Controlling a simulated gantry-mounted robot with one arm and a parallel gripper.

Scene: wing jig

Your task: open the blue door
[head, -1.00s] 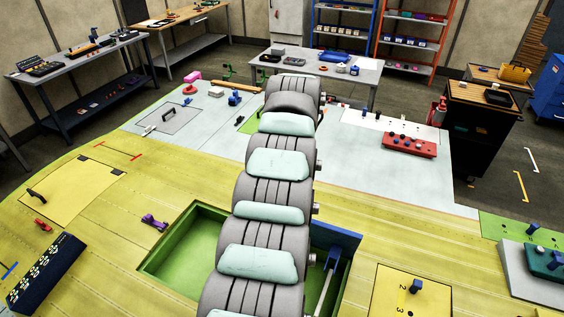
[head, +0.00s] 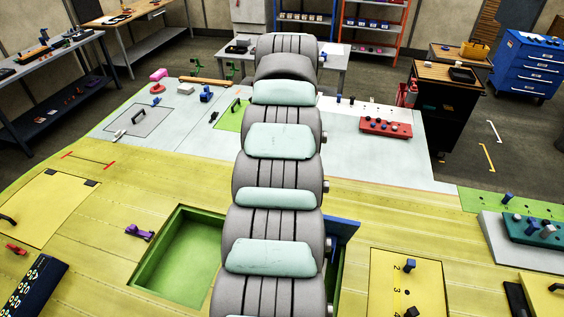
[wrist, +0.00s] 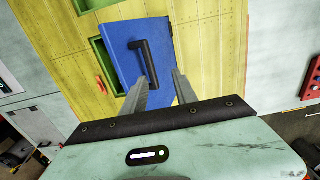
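The blue door (head: 343,236) shows at the right of a green-walled opening (head: 180,264), partly hidden behind my arm in the head view. It appears raised off the opening; its exact angle is hard to tell. In the wrist view the door (wrist: 122,62) shows its blue face with a black handle (wrist: 148,64), and green frame edges (wrist: 99,52) show past its left side. My gripper (wrist: 162,80) is open and empty, its two grey fingers apart near the handle's lower end. I cannot tell whether a finger touches the door. My arm hides the gripper in the head view.
A yellow numbered panel (head: 387,283) lies right of the opening. A purple handle (head: 140,232) lies to its left. A red block with knobs (head: 386,128) and a teal block (head: 535,230) stand farther right. The yellow surface left of the opening is mostly clear.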

